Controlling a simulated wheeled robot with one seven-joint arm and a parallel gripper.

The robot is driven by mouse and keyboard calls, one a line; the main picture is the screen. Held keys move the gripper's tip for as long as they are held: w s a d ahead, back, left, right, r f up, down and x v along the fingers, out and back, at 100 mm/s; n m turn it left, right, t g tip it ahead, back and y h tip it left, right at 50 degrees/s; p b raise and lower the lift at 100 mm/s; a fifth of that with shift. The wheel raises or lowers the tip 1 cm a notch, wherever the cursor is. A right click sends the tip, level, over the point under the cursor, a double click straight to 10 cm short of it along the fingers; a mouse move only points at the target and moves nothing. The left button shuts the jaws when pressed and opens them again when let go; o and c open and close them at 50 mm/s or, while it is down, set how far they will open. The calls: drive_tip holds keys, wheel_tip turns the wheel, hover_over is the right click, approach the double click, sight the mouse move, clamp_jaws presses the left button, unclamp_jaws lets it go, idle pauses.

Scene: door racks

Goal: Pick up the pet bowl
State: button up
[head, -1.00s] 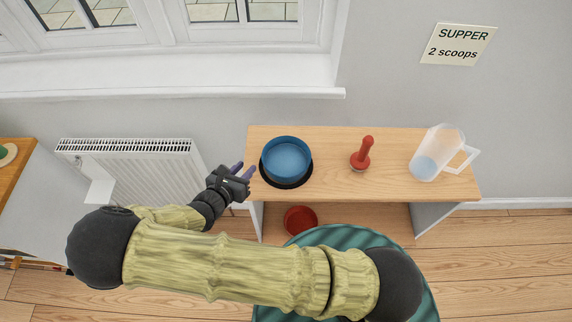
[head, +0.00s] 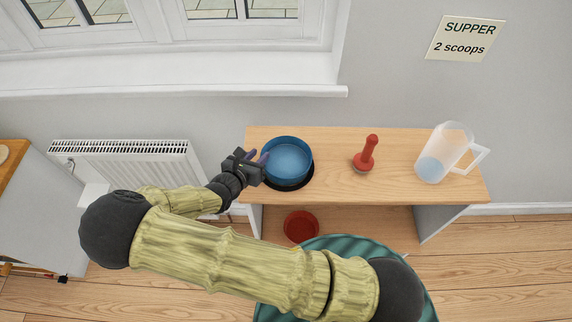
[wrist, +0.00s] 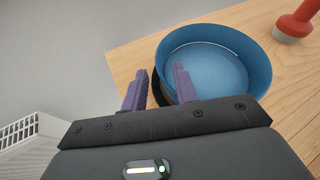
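The blue round bowl (head: 288,158) sits upright on a black round base at the left end of the wooden shelf top. It also shows in the wrist view (wrist: 222,62), open side up. My gripper (head: 262,160) is at the bowl's left side, with its purple fingers pointing at the rim. I cannot tell whether either finger touches the bowl.
A red-handled tool (head: 366,155) and a clear jug (head: 445,153) stand right of the bowl on the shelf unit (head: 330,192). A red dish (head: 300,226) is below. A white radiator (head: 135,170) stands left, and a green striped round thing (head: 400,290) is in front.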

sight(263, 153)
drive_tip(key=shift+f+b+x, duration=0.2)
drive_tip(key=shift+b+x, duration=0.45)
drive_tip(key=shift+x, duration=0.55)
drive_tip(key=shift+w+d, duration=0.2)
drive_tip(key=shift+w, duration=0.05)
drive_tip(key=shift+r, duration=0.1)
drive_tip(key=shift+c, duration=0.4)
clamp_jaws()
